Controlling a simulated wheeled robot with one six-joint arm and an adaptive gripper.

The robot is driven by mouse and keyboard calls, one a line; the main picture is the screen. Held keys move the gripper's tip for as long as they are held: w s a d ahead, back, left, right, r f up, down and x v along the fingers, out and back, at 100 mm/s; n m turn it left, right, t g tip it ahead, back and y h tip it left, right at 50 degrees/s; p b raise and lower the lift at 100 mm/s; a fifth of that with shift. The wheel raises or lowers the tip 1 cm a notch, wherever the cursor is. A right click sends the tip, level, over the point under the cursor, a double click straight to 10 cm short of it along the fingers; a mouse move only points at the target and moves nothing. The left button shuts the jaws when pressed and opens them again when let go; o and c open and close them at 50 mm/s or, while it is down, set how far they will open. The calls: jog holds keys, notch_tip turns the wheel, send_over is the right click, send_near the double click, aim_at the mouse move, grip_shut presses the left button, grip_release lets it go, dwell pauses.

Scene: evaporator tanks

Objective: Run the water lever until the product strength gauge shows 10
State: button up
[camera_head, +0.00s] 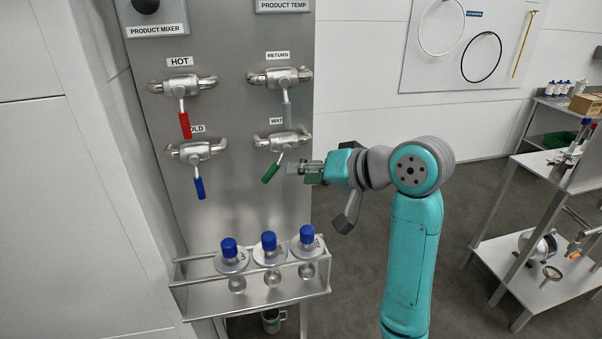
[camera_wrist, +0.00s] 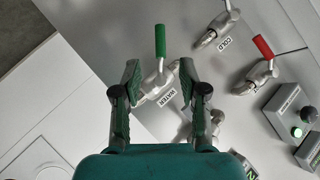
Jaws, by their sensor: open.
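The water lever has a green handle (camera_head: 271,172) that hangs down, tilted to the left, from a steel valve (camera_head: 282,141) under a partly hidden label. In the wrist view the green handle (camera_wrist: 160,40) stands beyond the fingertips, with the WATER label (camera_wrist: 158,95) near its valve. My gripper (camera_head: 303,169) is open just right of the handle. In the wrist view my gripper (camera_wrist: 160,72) has its two fingers on either side of the valve's line, and nothing is held. I cannot see a strength gauge reading in either view.
The red HOT lever (camera_head: 184,123), the blue COLD lever (camera_head: 199,187) and the grey RETURN lever (camera_head: 286,106) share the panel (camera_head: 235,120). A shelf unit (camera_head: 545,215) stands at the right.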

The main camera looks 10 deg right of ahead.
aim_at(271, 176)
jog(key=s+a+f+m+t+h, duration=0.25)
jog(key=f+m+t, duration=0.2)
jog(key=t, duration=0.25)
jog(key=shift+n+h, duration=0.45)
jog(key=x, duration=1.1)
jog(key=shift+w+a, duration=0.2)
jog(key=shift+a, duration=0.25)
grip_shut()
